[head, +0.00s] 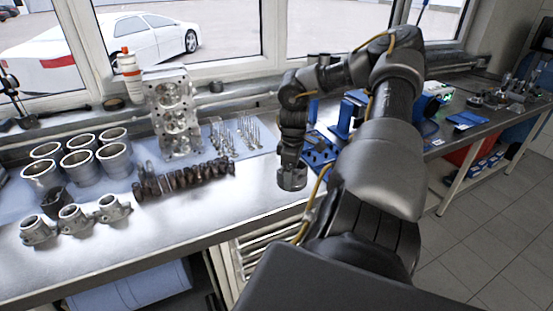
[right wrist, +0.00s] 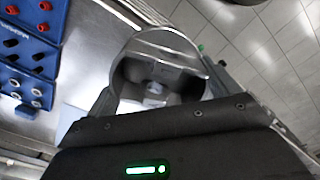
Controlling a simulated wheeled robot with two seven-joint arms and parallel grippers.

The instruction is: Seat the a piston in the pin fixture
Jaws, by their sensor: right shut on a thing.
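My right gripper (head: 292,160) points down over the front part of the bench and is shut on a grey metal piston (head: 292,178). In the right wrist view the piston (right wrist: 158,62) shows its hollow underside. In the right wrist view blue blocks with red and black pegs (right wrist: 28,45) lie at the left; I cannot tell which part is the pin fixture. My left gripper is not in view.
A cylinder head (head: 175,118) stands behind. A blue stand (head: 345,120) is beside my arm. The bench front near the piston is clear.

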